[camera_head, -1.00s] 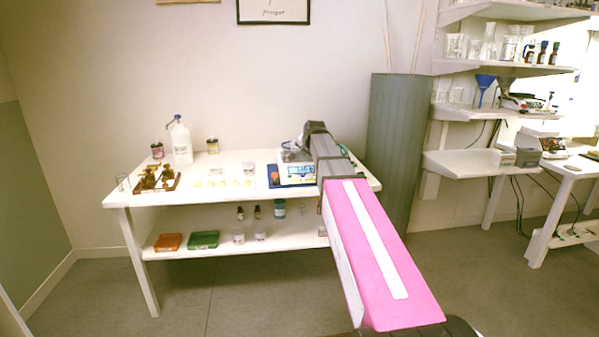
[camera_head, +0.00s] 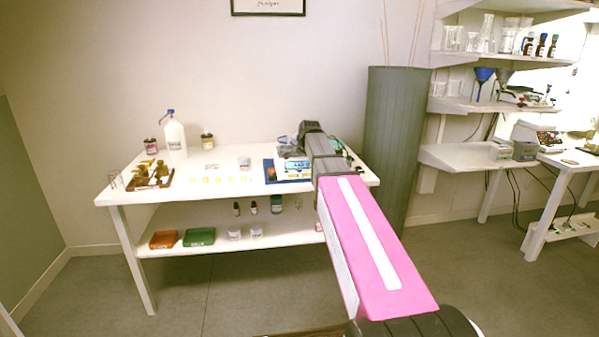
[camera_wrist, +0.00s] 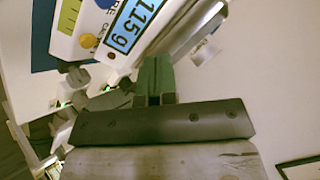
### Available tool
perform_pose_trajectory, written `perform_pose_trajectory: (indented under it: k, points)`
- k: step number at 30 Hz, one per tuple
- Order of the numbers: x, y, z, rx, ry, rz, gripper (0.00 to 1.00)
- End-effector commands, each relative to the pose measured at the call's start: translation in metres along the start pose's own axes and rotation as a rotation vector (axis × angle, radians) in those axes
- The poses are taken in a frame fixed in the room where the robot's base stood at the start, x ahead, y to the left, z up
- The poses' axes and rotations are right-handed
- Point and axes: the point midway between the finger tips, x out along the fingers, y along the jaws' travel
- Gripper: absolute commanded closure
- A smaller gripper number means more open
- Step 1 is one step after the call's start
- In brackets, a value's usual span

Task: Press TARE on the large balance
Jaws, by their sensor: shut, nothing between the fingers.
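The large balance (camera_head: 297,166) stands on the right part of the white table, on a blue mat (camera_head: 270,174). My arm hides its right side in the head view. In the wrist view the white balance front (camera_wrist: 88,22) is tilted and close, with a blue display (camera_wrist: 133,24) reading 115 g. A yellow button (camera_wrist: 88,41) shows beside a "CAL" label, and a blue button (camera_wrist: 105,3) is cut by the top edge, near letters ending in "RE". My gripper (camera_wrist: 155,62) is shut and empty near the display's lower end; contact cannot be told.
A lower shelf (camera_head: 275,232) holds boxes and small bottles. A tall grey cylinder (camera_head: 390,150) stands just right of the table.

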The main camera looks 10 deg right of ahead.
Motion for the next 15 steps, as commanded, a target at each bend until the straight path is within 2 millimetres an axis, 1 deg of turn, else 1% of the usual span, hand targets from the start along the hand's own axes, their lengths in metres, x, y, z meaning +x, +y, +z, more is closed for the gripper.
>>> perform_pose_trajectory:
  k: [6, 15]
  points:
    - [0.02, 0.015, 0.015, 0.0, -0.001, 0.001, 1.0]
    - [0.035, 0.026, 0.026, 0.0, 0.0, 0.0, 1.0]
